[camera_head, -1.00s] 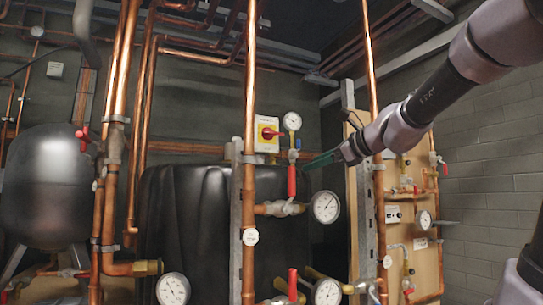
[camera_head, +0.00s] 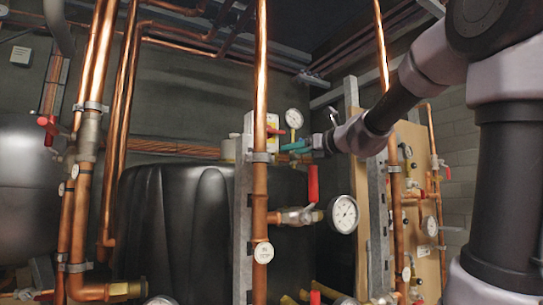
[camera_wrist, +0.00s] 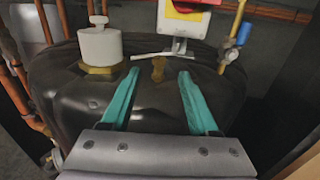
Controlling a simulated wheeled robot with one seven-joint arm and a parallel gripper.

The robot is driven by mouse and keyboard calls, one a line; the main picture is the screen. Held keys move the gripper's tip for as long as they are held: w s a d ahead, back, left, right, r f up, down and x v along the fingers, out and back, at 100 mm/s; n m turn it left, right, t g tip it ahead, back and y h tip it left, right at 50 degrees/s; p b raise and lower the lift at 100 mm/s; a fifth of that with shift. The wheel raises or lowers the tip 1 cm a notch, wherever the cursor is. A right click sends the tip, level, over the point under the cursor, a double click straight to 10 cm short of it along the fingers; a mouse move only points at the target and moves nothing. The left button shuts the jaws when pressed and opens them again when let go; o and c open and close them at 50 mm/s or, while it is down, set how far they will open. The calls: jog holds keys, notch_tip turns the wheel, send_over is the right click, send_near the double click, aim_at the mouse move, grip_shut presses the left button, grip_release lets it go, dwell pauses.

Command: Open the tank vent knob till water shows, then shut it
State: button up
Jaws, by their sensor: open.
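The black tank (camera_head: 180,215) stands behind the copper pipes and fills much of the wrist view (camera_wrist: 75,95). On its top a white cylindrical cap with a small knob (camera_wrist: 100,45) sits on a brass base, left of my fingers in the wrist view. It seems to show as a cream shape (camera_head: 229,148) in the head view. A brass fitting (camera_wrist: 158,68) stands on the tank top in line with the gap between my fingertips. I cannot tell for sure which is the vent knob. My gripper (camera_wrist: 159,76) is open and empty, its teal fingers (camera_head: 296,146) above the tank. No water is visible.
A blue-handled valve (camera_wrist: 228,55) is at right. In the head view, a vertical copper pipe (camera_head: 260,200), a red lever (camera_head: 313,183) and a gauge (camera_head: 343,213) stand in front of the tank.

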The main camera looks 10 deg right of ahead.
aim_at(275, 154)
jog(key=x, duration=0.9)
jog(key=shift+w+a+f, duration=0.1)
jog(key=shift+w+a, duration=0.05)
jog(key=shift+c, duration=0.3)
grip_shut()
